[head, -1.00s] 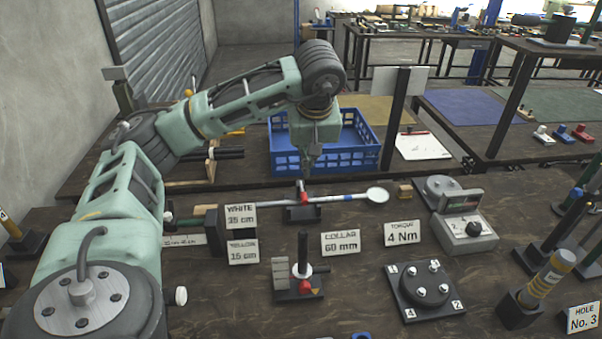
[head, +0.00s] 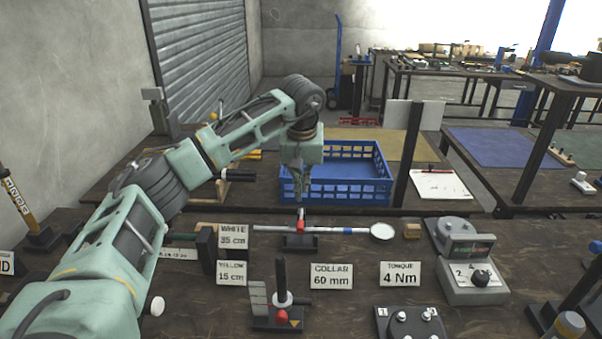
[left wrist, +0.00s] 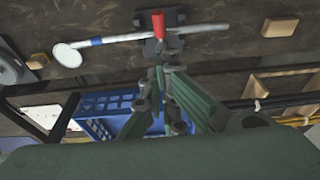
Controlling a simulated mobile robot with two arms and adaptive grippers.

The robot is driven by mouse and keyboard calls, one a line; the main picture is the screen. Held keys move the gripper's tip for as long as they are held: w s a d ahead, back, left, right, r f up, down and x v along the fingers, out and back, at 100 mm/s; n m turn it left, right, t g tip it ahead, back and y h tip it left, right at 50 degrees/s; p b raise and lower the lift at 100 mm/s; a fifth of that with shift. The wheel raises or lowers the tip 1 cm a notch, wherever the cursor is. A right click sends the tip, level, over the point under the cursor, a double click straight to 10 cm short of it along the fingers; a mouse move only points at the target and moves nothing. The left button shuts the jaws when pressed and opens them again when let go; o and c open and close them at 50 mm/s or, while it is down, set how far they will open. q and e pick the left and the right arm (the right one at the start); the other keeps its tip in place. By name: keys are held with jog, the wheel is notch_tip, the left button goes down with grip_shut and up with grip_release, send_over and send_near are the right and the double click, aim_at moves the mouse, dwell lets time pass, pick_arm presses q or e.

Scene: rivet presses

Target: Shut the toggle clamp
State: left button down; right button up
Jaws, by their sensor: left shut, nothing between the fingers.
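The toggle clamp (head: 301,242) is a small dark base with a red lever, on the near bench in the middle of the head view. A pale rod with a blue band and a white disc at its right end lies across it. In the left wrist view, the clamp's red lever (left wrist: 158,22) stands up just beyond the fingertips. My left gripper (head: 301,198) points down just above the clamp, shut and empty. It also shows in the left wrist view (left wrist: 160,75). I cannot tell whether it touches the lever. My right gripper is not in view.
A blue crate (head: 375,188) stands behind the clamp. In front are a fixture with a black post (head: 281,280) and signs, including a collar sign (head: 331,276). A torque tester (head: 473,272) stands to the right, and a dark upright post (head: 408,165) rises behind.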

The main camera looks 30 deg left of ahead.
pick_arm(q)
jog(key=p, duration=0.1)
send_over(303, 222)
jog(key=x, duration=0.7)
jog(key=shift+s, duration=0.2)
jog(key=shift+d+f, duration=0.1)
jog(key=shift+f, duration=0.45)
jog(key=shift+s+d+f, duration=0.1)
jog(key=shift+s+f, duration=0.15)
jog(key=shift+f, duration=0.25)
jog(key=shift+s+d+f+b, duration=0.1)
jog(key=shift+f+b, duration=0.15)
jog(key=shift+b, duration=0.1)
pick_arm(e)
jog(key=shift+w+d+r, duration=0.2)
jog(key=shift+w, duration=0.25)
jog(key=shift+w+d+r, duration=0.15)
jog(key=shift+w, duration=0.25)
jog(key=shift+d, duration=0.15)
